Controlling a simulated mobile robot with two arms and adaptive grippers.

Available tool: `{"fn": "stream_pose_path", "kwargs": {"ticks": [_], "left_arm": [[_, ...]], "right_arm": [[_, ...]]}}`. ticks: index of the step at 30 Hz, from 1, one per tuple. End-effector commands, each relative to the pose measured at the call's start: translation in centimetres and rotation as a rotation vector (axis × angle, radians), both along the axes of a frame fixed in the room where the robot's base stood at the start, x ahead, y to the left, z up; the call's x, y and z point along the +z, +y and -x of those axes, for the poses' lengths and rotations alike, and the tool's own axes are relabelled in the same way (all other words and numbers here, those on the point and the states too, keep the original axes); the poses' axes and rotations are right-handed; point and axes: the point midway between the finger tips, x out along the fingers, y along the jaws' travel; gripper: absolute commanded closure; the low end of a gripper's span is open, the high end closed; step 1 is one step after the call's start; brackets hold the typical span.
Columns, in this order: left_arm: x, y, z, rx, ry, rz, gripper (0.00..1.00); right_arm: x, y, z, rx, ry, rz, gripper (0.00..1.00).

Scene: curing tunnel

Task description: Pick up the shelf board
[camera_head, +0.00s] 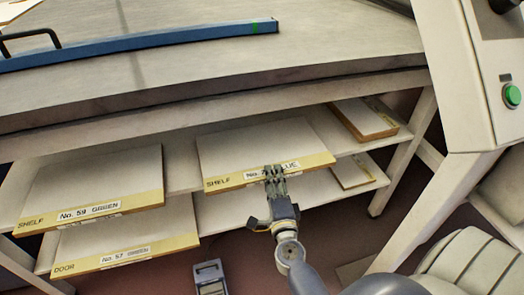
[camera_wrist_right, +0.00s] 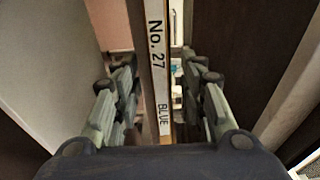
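A shelf board (camera_head: 258,143) with a white top and a yellow front edge marked SHELF lies on the upper rack level under the bench. Its label is partly covered by my right gripper (camera_head: 274,174), which is at the board's front edge. In the right wrist view the board's edge (camera_wrist_right: 158,70) reads No. 27 BLUE. It runs between the two fingers of the right gripper (camera_wrist_right: 157,65), with gaps visible on both sides. The right gripper is open around the edge and does not hold it. My left gripper is not in view.
A board labelled No. 59 GREEN (camera_head: 95,182) lies left on the upper level. A DOOR board, No. 57 GREEN (camera_head: 110,240), lies below it. Smaller boards (camera_head: 362,118) lie at the right. The bench top (camera_head: 330,45) overhangs the rack. A cabinet with a green button (camera_head: 511,95) stands right.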

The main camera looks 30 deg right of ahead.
Motion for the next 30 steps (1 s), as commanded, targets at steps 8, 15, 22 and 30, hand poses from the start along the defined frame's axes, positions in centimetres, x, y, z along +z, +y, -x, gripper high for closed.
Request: {"fn": "stream_pose_path", "kwargs": {"ticks": [8, 15, 22, 30], "left_arm": [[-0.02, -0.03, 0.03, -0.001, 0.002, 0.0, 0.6], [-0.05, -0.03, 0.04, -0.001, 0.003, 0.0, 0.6], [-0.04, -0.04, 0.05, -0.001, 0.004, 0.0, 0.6], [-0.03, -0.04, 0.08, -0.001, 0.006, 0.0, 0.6]], "right_arm": [[0.0, -0.46, -1.12, 0.001, 0.001, 0.0, 0.62], [0.0, -0.45, -1.08, 0.001, 0.0, 0.001, 0.93], [0.35, -0.47, -1.16, 0.0, -0.006, 0.002, 1.0], [0.35, -0.46, -1.14, 0.0, -0.005, 0.002, 1.0]]}}
